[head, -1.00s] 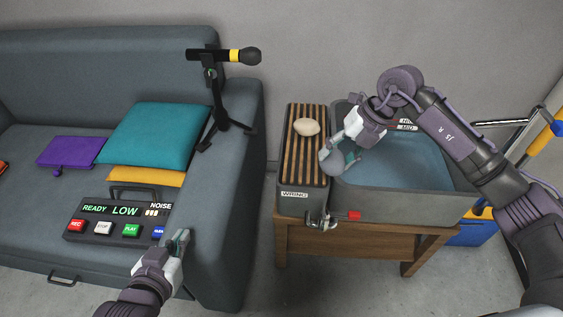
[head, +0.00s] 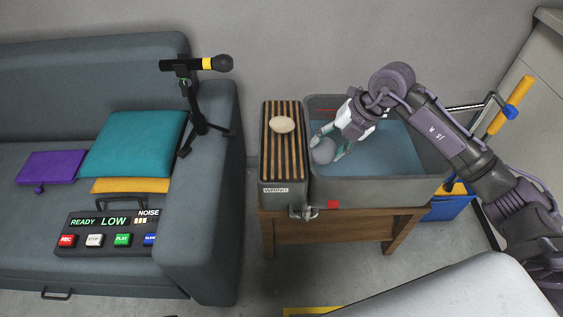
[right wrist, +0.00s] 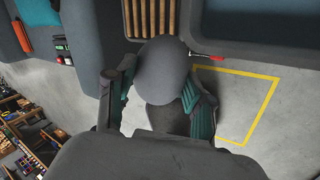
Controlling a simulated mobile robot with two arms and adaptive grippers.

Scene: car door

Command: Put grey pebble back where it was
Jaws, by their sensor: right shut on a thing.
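The grey pebble (head: 323,151) is round and smooth. My right gripper (head: 329,146) is shut on it, with a finger on either side, at the left part of the grey basin (head: 380,193) holding bluish water. In the right wrist view the pebble (right wrist: 163,68) sits between the teal-padded fingers of the gripper (right wrist: 160,82). I cannot tell its exact height over the basin. A slatted wooden rack (head: 283,160) on a grey box stands left of the basin, with a pale stone (head: 282,125) on it. My left gripper is out of view.
The basin and rack stand on a wooden table (head: 330,228). A grey sofa (head: 205,235) at left bears cushions, a control panel (head: 110,235) and a microphone stand (head: 195,105). A blue bucket (head: 450,205) stands at right.

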